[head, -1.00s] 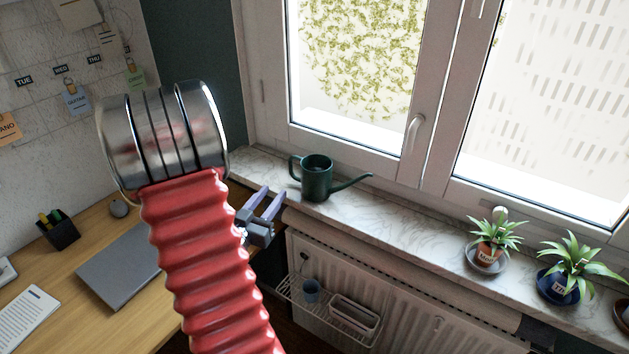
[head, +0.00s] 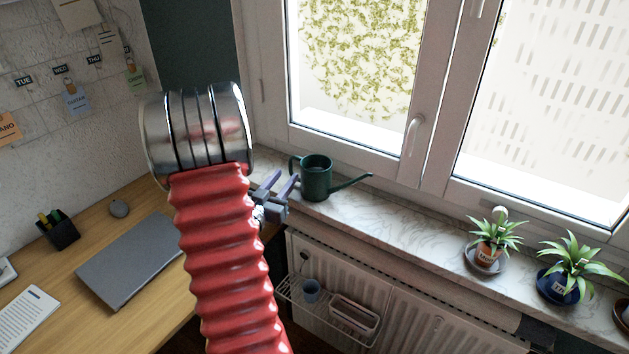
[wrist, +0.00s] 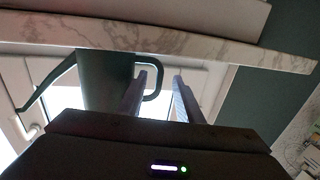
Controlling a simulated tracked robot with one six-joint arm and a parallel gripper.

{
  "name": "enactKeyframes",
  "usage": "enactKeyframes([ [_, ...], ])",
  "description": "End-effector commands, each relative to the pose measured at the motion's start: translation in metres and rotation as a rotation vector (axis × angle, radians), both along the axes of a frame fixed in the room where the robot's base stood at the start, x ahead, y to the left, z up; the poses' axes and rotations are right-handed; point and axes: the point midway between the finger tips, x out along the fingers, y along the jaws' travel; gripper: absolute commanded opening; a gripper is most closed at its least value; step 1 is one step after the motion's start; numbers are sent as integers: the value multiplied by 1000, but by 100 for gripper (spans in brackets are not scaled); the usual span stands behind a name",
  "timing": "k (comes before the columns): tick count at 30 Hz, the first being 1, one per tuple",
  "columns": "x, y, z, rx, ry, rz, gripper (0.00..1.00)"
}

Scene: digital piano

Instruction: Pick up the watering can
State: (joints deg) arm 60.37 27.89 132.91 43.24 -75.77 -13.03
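A dark green watering can (head: 317,179) stands upright on the marble window sill in the head view. Its handle is on the left and its long spout points right. My gripper (head: 283,183) is open, just left of the can, with its fingers pointing toward the handle. In the wrist view, the can (wrist: 104,82) appears upside down, its handle (wrist: 154,82) close to the fingers. One finger of my gripper (wrist: 156,95) overlaps the handle loop in the picture, the other is to its right. I cannot tell whether they touch the handle.
The marble sill (head: 400,218) runs right to potted plants (head: 493,243) on saucers. The window (head: 360,75) is behind the can. A radiator (head: 410,310) with a wire rack (head: 335,315) is below. The desk (head: 70,285) holds a closed laptop (head: 128,262) at left.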

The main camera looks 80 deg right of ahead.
Motion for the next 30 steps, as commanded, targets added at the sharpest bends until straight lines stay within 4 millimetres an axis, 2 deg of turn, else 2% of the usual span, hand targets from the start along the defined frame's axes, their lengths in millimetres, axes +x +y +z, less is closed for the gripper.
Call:
enactKeyframes([
  [12, -9, -46, 1, 0, 0, -1, 33],
  [30, -8, -48, 2, 0, 0, 1, 32],
])
